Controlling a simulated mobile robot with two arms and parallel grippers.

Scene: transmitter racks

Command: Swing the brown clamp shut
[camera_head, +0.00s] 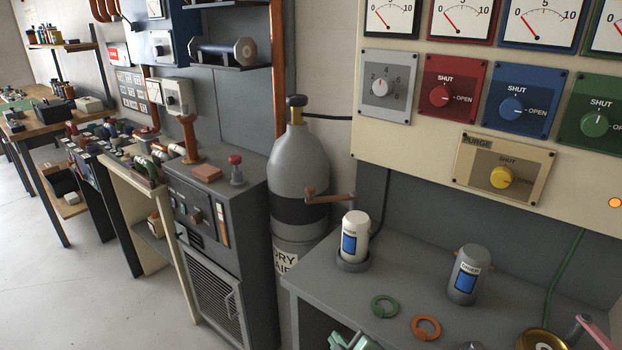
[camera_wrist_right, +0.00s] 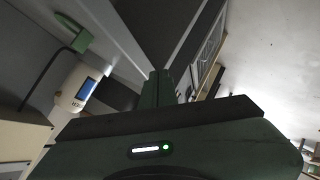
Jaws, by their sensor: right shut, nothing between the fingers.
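The brown clamp (camera_head: 330,198) shows in the head view as a bar running sideways above the white dryer canister (camera_head: 355,238), in front of the grey gas cylinder. The canister stands upright in a round dark base on the grey bench. Its label also shows in the right wrist view (camera_wrist_right: 86,90). My right gripper (camera_head: 350,341) is low at the bottom edge of the head view, in front of the bench and apart from the clamp. In the wrist view its dark green fingers (camera_wrist_right: 160,84) are together and empty. My left gripper is not in view.
A grey dryer canister (camera_head: 464,276), a green ring (camera_head: 385,306) and an orange ring (camera_head: 426,328) are on the bench (camera_head: 320,268). The gas cylinder (camera_head: 298,165) stands behind the clamp. A panel of knobs (camera_head: 400,140) hangs above. A green part (camera_wrist_right: 74,38) shows in the wrist view.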

